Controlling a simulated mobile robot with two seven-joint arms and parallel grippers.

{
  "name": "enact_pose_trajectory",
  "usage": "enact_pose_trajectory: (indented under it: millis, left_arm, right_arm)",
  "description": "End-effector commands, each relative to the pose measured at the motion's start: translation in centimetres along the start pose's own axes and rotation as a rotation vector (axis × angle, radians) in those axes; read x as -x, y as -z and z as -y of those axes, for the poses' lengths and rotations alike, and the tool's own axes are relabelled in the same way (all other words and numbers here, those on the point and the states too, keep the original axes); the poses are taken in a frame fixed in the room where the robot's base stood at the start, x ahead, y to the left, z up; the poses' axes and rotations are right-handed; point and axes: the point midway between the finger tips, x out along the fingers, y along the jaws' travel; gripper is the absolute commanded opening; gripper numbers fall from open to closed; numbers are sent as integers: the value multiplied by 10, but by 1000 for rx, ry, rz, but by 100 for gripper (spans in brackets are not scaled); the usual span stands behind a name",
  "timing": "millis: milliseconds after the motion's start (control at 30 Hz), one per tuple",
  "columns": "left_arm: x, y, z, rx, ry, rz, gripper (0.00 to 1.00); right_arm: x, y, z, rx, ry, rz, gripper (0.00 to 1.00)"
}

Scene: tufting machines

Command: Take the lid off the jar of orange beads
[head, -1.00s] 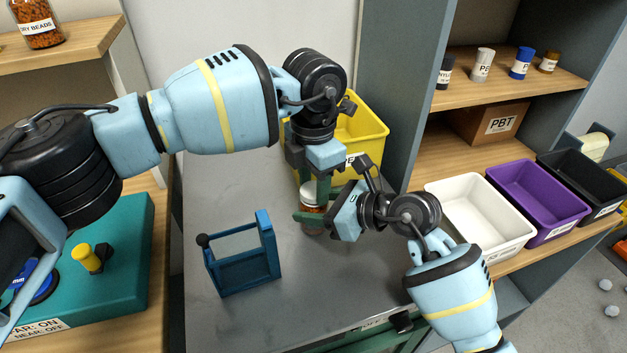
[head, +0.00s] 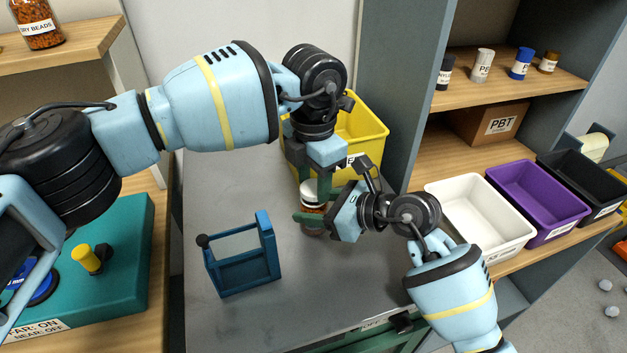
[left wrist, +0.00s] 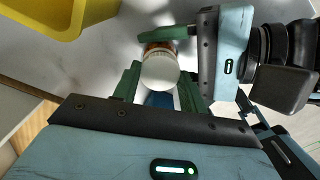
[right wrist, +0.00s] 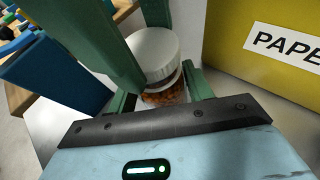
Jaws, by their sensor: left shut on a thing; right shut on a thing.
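The jar of orange beads (head: 314,231) stands on the grey table top. Its white lid (head: 311,190) shows in the left wrist view (left wrist: 160,71) and the right wrist view (right wrist: 152,50). My left gripper (head: 311,187) comes from above and is shut on the lid, one finger on each side. My right gripper (head: 311,219) is shut around the jar body, below the lid. In the right wrist view a pale band and orange beads (right wrist: 165,95) show under the lid. I cannot tell whether the lid is still seated on the neck.
A blue frame (head: 243,262) stands left of the jar. A yellow bin (head: 362,130) is close behind it. White (head: 480,222) and purple (head: 540,200) bins sit on the right shelf. Another jar of beads (head: 38,25) is on the upper left shelf. The table front is clear.

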Motion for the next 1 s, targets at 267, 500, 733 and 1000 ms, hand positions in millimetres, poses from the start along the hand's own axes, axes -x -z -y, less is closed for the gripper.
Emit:
enact_pose_trajectory:
  millis: [267,500,733,1000]
  left_arm:
    - [9,0,0,0,0,-1,15]
    - [15,0,0,0,0,0,15]
    - [16,0,0,-1,0,-1,15]
    - [25,0,0,0,-1,1,15]
  right_arm:
    - [0,0,0,0,0,1,0]
    - [0,0,0,0,0,1,0]
    - [0,0,0,0,0,1,0]
    - [0,0,0,0,0,1,0]
